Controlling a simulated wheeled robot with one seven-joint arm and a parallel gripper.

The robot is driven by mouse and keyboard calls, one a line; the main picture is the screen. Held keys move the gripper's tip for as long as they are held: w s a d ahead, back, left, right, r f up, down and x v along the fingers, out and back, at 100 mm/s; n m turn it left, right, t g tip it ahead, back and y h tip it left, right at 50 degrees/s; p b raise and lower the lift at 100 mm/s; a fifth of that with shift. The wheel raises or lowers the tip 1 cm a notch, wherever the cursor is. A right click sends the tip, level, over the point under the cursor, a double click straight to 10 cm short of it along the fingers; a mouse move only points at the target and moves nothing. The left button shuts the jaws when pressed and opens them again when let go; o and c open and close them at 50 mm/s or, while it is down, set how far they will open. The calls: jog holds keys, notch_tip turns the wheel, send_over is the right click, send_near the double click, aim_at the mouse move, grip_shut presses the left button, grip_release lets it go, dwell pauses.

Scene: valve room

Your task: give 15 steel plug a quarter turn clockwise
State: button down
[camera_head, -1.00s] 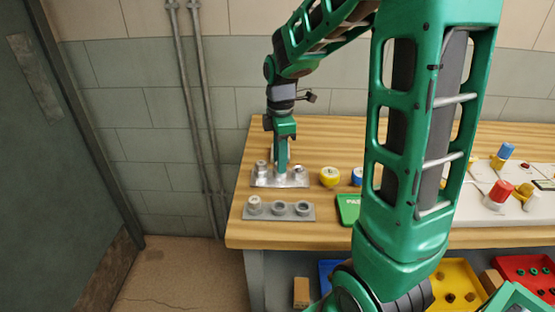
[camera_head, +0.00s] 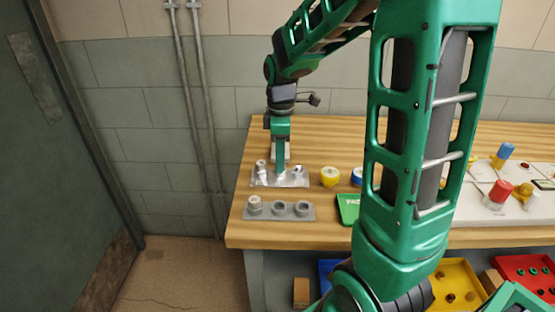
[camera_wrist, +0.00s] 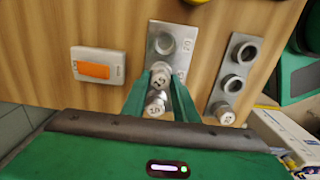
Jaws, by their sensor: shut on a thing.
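The 15 steel plug (camera_wrist: 160,80) is a round metal plug with its number on top, in the middle of the steel plate (camera_wrist: 164,30) in the wrist view. My gripper (camera_wrist: 161,84) is shut on it, with one green finger on each side. In the head view my gripper (camera_head: 280,162) points down at the same plate (camera_head: 280,183), and the arm's end hides the held plug there. Another numbered steel plug (camera_wrist: 155,107) stands beside the held one, partly between the fingers. A round fitting (camera_wrist: 163,43) sits at the plate's other end.
A grey plate (camera_head: 279,212) with a plug and two sockets lies in front. A yellow round piece (camera_head: 329,177) is to the right. A white box with an orange face (camera_wrist: 97,65) lies beside the plate. The table's left edge is close.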

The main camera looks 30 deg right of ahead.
jog(key=shift+s+f, duration=0.1)
dwell(0.4)
jog(key=shift+a+m, duration=0.1)
jog(key=shift+m, duration=1.4)
jog(key=shift+m, duration=1.5)
jog(key=c, duration=1.3)
grip_release()
jog(key=shift+c, duration=0.2)
jog(key=o, duration=0.3)
jog(key=shift+o, duration=0.2)
